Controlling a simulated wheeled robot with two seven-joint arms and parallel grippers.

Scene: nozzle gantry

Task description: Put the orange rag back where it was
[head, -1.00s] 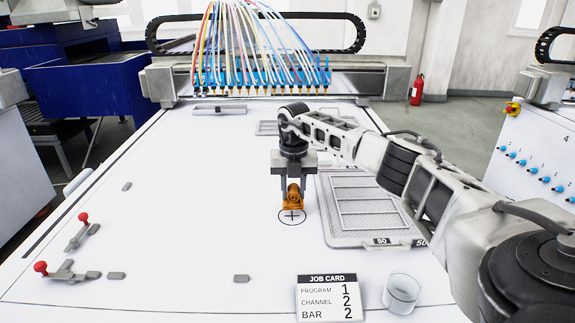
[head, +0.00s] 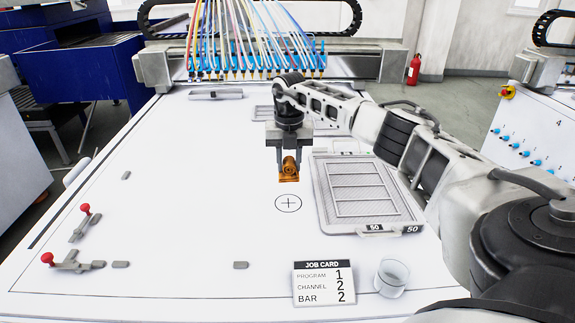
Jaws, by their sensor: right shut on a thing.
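The orange rag (head: 289,170) is a small orange-brown bundle between the fingers of my right gripper (head: 289,163). The gripper points down and is shut on it. The rag is over the white table, just beyond a circle with a cross (head: 288,203) marked on the surface. I cannot tell exactly how high the rag is above the table. The circle is bare. My left gripper does not show.
A grey mesh tray (head: 414,214) lies right of the rag. Red-knobbed clamps (head: 75,262) are at the left. The gantry with coloured hoses (head: 255,45) spans the back.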

